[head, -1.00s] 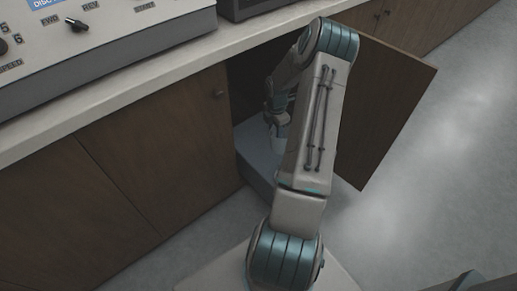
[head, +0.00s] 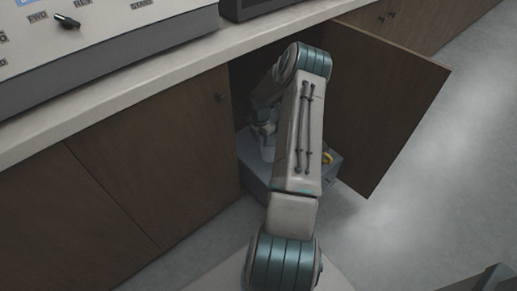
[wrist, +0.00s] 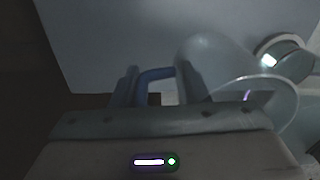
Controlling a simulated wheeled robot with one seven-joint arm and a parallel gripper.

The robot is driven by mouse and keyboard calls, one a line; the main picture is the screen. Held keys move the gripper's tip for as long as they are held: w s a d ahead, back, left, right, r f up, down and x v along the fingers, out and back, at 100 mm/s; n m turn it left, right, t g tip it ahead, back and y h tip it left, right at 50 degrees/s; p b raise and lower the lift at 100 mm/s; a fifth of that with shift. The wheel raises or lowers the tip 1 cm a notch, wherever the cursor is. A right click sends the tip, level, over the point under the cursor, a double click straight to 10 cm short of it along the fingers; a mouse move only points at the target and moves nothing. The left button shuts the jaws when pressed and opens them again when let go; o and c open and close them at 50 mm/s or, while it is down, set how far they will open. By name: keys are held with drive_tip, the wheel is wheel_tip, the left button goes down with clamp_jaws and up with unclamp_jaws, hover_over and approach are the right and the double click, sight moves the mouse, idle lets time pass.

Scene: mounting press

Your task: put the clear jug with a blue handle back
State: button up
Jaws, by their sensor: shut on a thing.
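My gripper (wrist: 156,88) is shut on the blue handle (wrist: 157,74) of the clear jug (wrist: 213,62) in the wrist view. The jug's see-through body lies to the right of the fingers, with its round rim nearer the camera. In the head view my gripper (head: 264,128) is low inside the open cabinet, partly hidden by my own arm. A pale part of the jug (head: 268,153) shows below it, over a grey drawer or box (head: 256,172). I cannot tell whether the jug touches the surface under it.
The open cabinet door (head: 385,110) stands to the right of my arm. A closed door (head: 150,150) is to the left, under the worktop (head: 100,118). A yellow item (head: 327,158) shows at the grey box's right. A round pale vessel (wrist: 284,52) is right of the jug.

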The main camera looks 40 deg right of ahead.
drive_tip(key=shift+w+a+f, duration=0.35)
drive_tip(key=shift+w+f, duration=0.05)
drive_tip(key=shift+f+b, duration=0.8)
drive_tip(key=shift+f, duration=1.1)
drive_tip(key=shift+f, duration=0.15)
drive_tip(key=o, duration=1.2)
wheel_tip(320, 180, up, 12)
drive_tip(key=p, duration=0.4)
drive_tip(key=shift+w, duration=0.15)
